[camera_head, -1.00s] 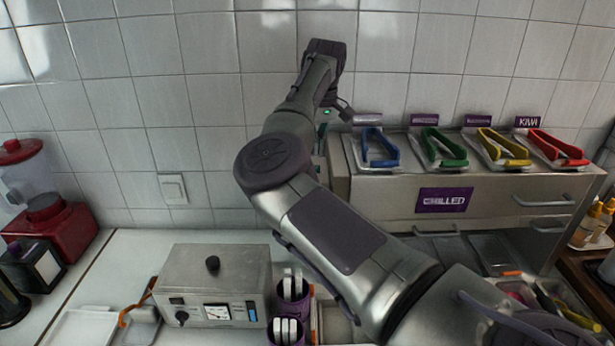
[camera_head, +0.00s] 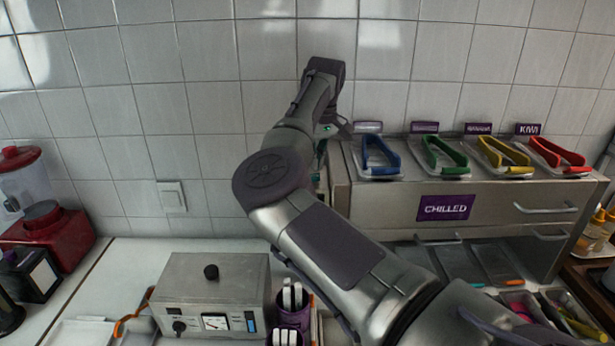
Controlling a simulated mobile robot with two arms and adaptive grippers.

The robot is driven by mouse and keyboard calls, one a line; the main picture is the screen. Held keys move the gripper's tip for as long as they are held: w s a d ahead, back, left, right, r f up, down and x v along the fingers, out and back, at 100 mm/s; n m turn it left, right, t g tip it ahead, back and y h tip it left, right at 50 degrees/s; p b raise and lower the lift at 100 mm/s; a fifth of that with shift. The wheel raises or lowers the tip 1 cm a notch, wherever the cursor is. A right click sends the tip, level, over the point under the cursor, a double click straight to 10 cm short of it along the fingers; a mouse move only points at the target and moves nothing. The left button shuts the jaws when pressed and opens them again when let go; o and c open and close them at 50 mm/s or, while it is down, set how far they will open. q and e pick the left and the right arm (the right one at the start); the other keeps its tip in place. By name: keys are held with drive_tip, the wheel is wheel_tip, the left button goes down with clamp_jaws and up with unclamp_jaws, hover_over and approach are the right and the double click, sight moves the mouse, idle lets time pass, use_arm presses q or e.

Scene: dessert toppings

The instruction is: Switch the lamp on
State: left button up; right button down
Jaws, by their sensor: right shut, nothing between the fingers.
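No lamp is plain to see in the head view. A white square wall switch (camera_head: 172,196) is on the tiled wall at the left, above the counter. My right gripper (camera_head: 345,131) is at the far end of my right arm, near the tiled wall and the left end of the chilled cabinet. It is small and partly hidden by the wrist, and it is shut and empty. It is well to the right of the wall switch and higher in the picture. My left gripper is not in view.
A metal box with a knob and dials (camera_head: 212,290) stands on the counter below the wall switch. A red blender (camera_head: 45,235) is at the left. The chilled cabinet (camera_head: 365,204) carries several coloured tongs.

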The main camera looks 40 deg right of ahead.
sight(316, 176)
drive_tip(key=shift+f+b, duration=0.7)
drive_tip(key=shift+f, duration=0.45)
idle(1.0)
drive_tip(key=shift+r, duration=0.15)
wheel_tip(316, 176, up, 7)
drive_tip(key=p, duration=0.5)
drive_tip(key=shift+f, duration=0.2)
idle(0.6)
